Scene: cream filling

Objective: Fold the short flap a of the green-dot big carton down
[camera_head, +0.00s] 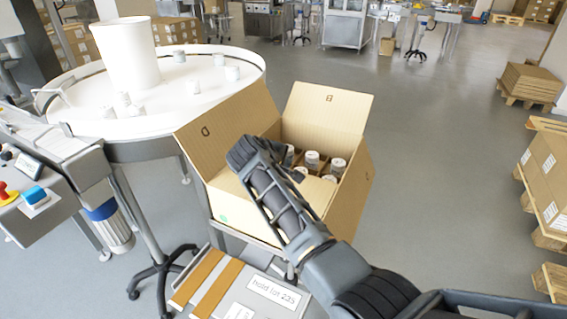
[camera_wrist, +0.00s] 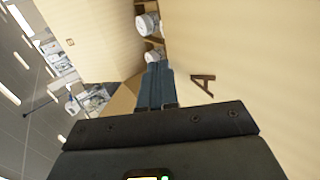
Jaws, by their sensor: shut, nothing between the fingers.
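The green-dot carton (camera_head: 350,200) stands open on a stand, with small white-capped containers (camera_head: 312,160) inside. Its flap D (camera_head: 208,130) stands up at the left and flap B (camera_head: 328,103) stands up at the back. My gripper (camera_head: 248,155) is over the carton's left part in the head view. In the wrist view its narrow fingers (camera_wrist: 155,82) are together and empty, pointing toward the containers (camera_wrist: 147,24). A tan panel with the letter A, flap A (camera_wrist: 235,65), lies right beside the fingers; I cannot tell whether they touch. In the head view I cannot make out flap A.
A round white table (camera_head: 200,100) with a white drum (camera_head: 128,52) and small containers is behind and left of the carton. Pallets of boxes (camera_head: 545,170) stand at the right. The floor between is clear.

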